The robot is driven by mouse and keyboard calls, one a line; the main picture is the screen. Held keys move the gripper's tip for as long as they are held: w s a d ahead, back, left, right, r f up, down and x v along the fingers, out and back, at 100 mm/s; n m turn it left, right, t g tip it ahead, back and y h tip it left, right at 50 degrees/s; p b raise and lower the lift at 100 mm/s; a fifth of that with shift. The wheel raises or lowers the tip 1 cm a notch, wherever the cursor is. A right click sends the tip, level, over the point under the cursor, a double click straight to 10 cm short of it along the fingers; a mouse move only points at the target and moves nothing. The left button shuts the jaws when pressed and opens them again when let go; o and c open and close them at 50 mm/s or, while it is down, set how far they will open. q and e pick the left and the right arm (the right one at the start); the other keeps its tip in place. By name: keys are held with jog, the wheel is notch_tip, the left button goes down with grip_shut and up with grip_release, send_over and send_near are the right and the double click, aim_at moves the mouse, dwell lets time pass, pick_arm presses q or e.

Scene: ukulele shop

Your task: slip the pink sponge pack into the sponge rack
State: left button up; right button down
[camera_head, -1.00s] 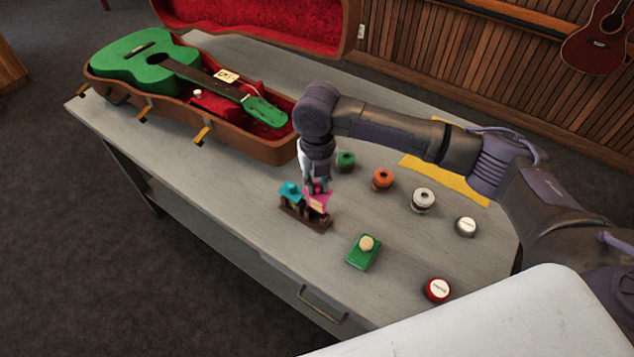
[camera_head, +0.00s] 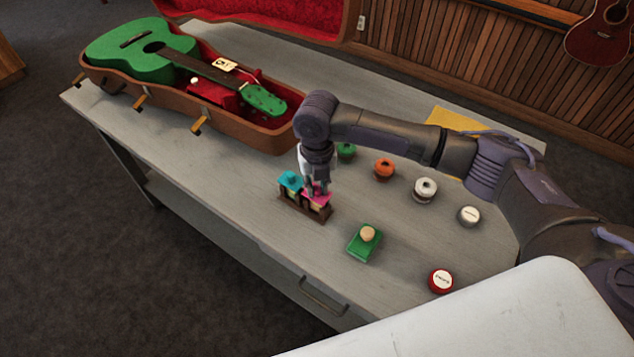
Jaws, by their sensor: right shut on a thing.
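The pink sponge pack (camera_head: 318,202) sits at the right-hand part of the dark brown sponge rack (camera_head: 304,211), upright and low between its posts. My right gripper (camera_head: 316,190) comes down on it from above and is shut on its top. A teal sponge pack (camera_head: 290,182) stands in the left-hand part of the rack. The fingers hide part of the pink pack, so I cannot tell whether it touches the rack's bottom. My left gripper does not show.
A green pack with a tan knob (camera_head: 365,242) lies in front of the rack. Green, orange (camera_head: 384,168), white (camera_head: 425,190), silver (camera_head: 469,215) and red (camera_head: 441,281) round items stand to the right. An open case (camera_head: 250,140) with a green ukulele (camera_head: 140,52) is at back left.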

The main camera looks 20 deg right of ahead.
dwell(0.4)
jog(key=c, duration=1)
grip_release()
jog(key=shift+o, duration=0.2)
